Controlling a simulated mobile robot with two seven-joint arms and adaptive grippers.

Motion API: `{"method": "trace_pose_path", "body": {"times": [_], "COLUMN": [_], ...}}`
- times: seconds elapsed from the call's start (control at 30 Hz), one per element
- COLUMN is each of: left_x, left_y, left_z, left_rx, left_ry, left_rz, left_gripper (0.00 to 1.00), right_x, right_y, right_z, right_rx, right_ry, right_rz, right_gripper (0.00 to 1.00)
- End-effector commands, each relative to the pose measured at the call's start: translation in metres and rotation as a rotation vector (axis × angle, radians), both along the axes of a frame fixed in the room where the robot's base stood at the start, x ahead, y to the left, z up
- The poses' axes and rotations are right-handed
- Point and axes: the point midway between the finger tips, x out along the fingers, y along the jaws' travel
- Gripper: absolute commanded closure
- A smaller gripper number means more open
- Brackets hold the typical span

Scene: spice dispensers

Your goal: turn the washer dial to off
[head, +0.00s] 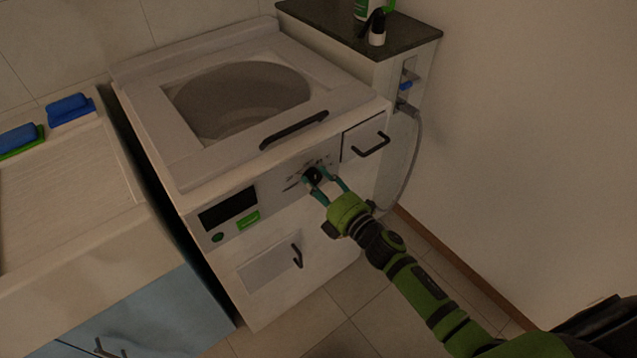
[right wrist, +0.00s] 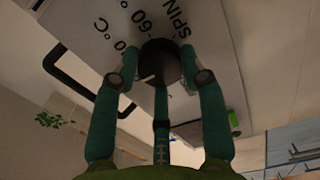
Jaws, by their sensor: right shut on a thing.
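The washer (head: 285,190) is a white top-loading machine in the middle of the head view, its lid shut. Its black dial (head: 313,175) is on the front panel, right of the dark display. My right gripper (head: 321,182) is shut on the dial, with its teal fingers on either side of it. In the right wrist view the dial (right wrist: 159,62) sits between the fingertips. The printed marks "60" and "SPIN" show around it. Which mark the dial points at is hard to tell. My left gripper is not in view.
A black-handled drawer (head: 367,140) is right of the dial. A green button (head: 248,220) and display (head: 228,209) are left of it. A sink counter (head: 75,200) with sponges stands at the left. A grey hose (head: 416,150) hangs at the right. The floor in front is clear.

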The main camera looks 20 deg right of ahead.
Motion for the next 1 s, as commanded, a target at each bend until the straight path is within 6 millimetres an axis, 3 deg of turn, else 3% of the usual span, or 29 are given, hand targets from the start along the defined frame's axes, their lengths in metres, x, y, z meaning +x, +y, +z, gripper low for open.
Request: {"method": "trace_pose_path", "body": {"times": [0.17, 0.2, 0.23, 0.67, 1.0], "left_x": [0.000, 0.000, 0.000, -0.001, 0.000], "left_y": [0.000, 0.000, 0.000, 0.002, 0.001], "left_z": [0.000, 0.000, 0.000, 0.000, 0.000], "left_rx": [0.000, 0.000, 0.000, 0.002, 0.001], "left_ry": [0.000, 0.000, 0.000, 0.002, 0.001], "left_rz": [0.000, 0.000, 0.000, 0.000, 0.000], "left_gripper": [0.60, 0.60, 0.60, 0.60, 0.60], "right_x": [0.000, 0.000, 0.000, -0.006, -0.066], "right_y": [-0.002, -0.002, -0.002, -0.003, -0.025], "right_z": [-0.001, -0.001, -0.001, -0.001, -0.002], "right_rx": [-0.001, -0.001, -0.001, 0.002, 0.002], "right_ry": [0.004, 0.004, 0.003, 0.002, 0.006], "right_rz": [-0.004, -0.004, -0.004, -0.002, -0.002], "right_gripper": [0.90, 0.41, 0.33, 0.33, 0.33]}}
